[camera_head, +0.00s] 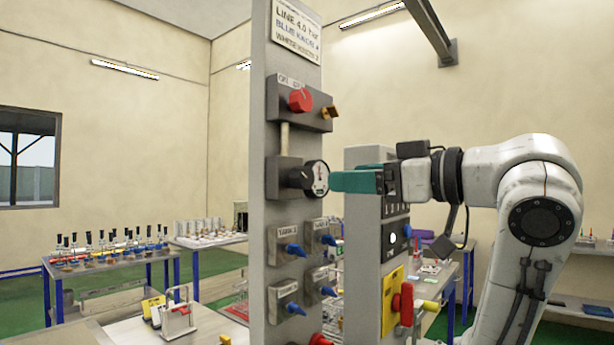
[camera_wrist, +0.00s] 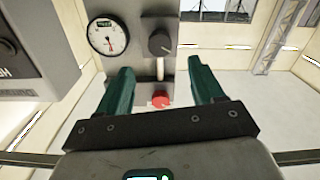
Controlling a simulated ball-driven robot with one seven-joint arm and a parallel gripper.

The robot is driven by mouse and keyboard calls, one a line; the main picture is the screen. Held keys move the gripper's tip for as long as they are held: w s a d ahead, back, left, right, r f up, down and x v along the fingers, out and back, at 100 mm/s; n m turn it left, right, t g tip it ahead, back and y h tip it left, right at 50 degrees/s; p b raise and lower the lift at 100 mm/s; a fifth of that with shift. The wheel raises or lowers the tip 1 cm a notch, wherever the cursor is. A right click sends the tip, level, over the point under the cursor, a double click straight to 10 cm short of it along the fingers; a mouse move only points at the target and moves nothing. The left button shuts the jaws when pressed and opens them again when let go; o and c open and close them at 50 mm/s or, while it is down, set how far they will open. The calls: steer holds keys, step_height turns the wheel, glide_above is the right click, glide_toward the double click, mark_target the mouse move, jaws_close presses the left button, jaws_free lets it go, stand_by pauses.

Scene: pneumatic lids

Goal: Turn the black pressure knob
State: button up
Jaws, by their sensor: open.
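The black pressure knob (camera_wrist: 160,43) shows in the wrist view on a grey box, a little beyond the gap between my fingertips. In the head view the black knob (camera_head: 296,178) is partly hidden behind the round white gauge (camera_head: 318,179). The gauge also shows at upper left in the wrist view (camera_wrist: 108,36). My gripper (camera_head: 335,181) has teal fingers and reaches from the right toward the knob. In the wrist view my gripper (camera_wrist: 160,68) is open with nothing between its fingers. The fingers look apart from the knob.
A red knob (camera_head: 300,100) and a yellow fitting (camera_head: 330,112) sit above on the grey post (camera_head: 265,140). Several blue valves (camera_head: 295,249) are below. A second panel with a yellow plate (camera_head: 393,290) stands close under my wrist.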

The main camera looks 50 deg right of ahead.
mark_target(308, 178)
steer(key=w+p, duration=0.1)
steer(key=w, duration=0.8)
steer(key=shift+w+a, duration=0.15)
steer(key=shift+w, duration=0.05)
steer(key=c, duration=1)
steer(key=shift+p, duration=0.4)
steer(key=shift+c, duration=0.3)
steer(key=o, duration=1.1)
steer(key=shift+c, duration=0.2)
steer(key=shift+s, duration=0.1)
